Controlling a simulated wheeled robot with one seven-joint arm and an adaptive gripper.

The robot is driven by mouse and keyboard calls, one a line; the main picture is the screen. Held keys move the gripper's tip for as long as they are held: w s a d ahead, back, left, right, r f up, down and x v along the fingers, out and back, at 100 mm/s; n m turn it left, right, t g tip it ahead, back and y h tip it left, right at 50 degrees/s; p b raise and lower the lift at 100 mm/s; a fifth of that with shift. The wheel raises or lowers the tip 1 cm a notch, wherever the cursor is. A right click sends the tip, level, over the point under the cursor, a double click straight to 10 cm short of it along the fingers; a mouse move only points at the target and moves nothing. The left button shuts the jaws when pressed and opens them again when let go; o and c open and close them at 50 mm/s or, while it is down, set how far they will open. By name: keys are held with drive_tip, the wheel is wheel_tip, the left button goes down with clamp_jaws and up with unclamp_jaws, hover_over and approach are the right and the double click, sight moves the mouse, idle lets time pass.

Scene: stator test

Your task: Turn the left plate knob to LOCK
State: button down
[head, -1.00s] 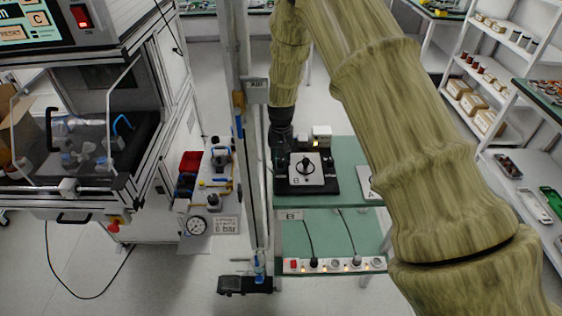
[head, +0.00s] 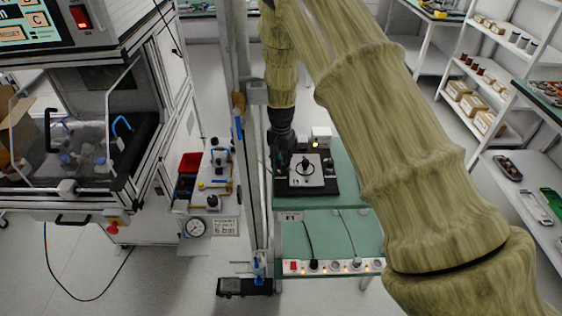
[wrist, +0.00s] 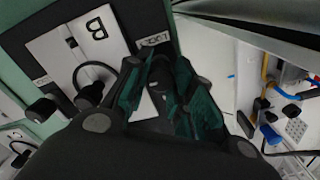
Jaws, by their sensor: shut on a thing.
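A white plate marked B (head: 318,181) lies on a black base on the green bench, with a round dark part at its middle. In the wrist view the plate (wrist: 75,45) shows the letter B and a LOCK label (wrist: 153,41) by its edge. My gripper (wrist: 160,82) is shut at this edge, just beside the LOCK label. The dark left knob (wrist: 158,88) is between the fingers and mostly hidden by them. The knob's exact angle cannot be told. In the head view my gripper (head: 281,160) is small and dark at the plate's left edge.
A metal post (head: 238,120) stands just left of the bench. A power strip (head: 335,266) lies on the lower shelf (head: 372,230). A small white box (head: 321,138) stands behind the plate. Tools and a gauge (head: 195,227) are farther left. My arm covers the bench's right side.

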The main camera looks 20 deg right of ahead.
drive_tip(key=shift+w+d+r, duration=0.1)
drive_tip(key=shift+w, duration=0.05)
drive_tip(key=c, duration=1.2)
unclamp_jaws()
wheel_tip(320, 180, up, 12)
